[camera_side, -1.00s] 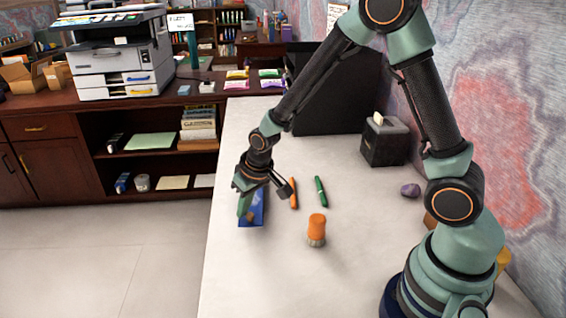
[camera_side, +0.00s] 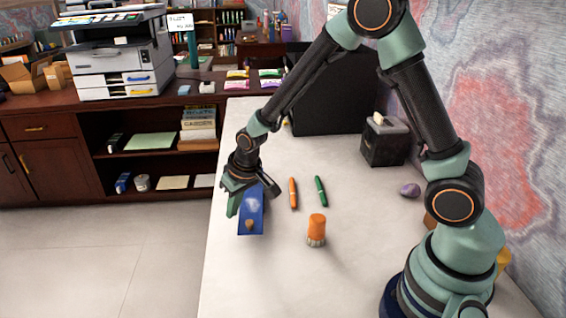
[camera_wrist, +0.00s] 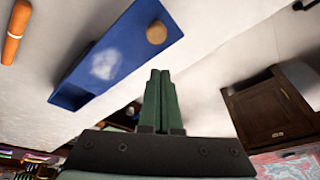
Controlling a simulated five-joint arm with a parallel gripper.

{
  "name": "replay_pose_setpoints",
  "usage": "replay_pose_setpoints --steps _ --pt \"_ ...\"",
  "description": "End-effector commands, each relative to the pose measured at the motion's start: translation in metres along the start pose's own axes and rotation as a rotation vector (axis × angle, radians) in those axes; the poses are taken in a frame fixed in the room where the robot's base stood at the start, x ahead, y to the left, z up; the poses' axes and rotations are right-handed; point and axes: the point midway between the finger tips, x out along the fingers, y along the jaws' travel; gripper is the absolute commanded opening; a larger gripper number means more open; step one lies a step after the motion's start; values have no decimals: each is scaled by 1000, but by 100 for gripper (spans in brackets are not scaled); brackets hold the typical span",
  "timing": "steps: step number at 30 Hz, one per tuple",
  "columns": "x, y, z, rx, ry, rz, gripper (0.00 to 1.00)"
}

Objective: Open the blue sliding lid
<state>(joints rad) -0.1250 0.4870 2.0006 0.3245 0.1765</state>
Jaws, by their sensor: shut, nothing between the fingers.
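The blue sliding lid (camera_side: 250,214) is near the left edge of the desk, with a small brown knob (camera_side: 249,224) at its near end. In the wrist view the lid (camera_wrist: 125,52) runs diagonally with a whitish patch on its face, and the knob (camera_wrist: 156,32) is at its upper right end. My gripper (camera_side: 232,214) is beside the lid, on its left in the side view. In the wrist view the fingers (camera_wrist: 160,75) are shut together, empty, apart from the knob. The box under the lid is hard to make out.
An orange marker (camera_side: 293,192) and a green marker (camera_side: 320,191) lie to the right of the lid. An orange-handled brush (camera_side: 317,229) stands closer. A black block-shaped holder (camera_side: 384,142) and a purple stone (camera_side: 410,190) are farther right. The desk's left edge is close to my gripper.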

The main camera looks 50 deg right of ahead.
Motion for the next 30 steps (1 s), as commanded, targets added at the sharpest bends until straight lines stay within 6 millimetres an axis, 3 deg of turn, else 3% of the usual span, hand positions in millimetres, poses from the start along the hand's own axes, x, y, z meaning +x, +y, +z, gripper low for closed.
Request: replay_pose_setpoints --steps 1,18,23,27,30 --pt "2 0 -6 1 0 1 0" --pt "-79 -5 -4 0 3 -4 0" --pt "-94 -6 -3 0 2 -5 0" --pt "-99 -6 -2 0 -24 1 50" --pt "-104 -4 -1 2 -95 15 54"
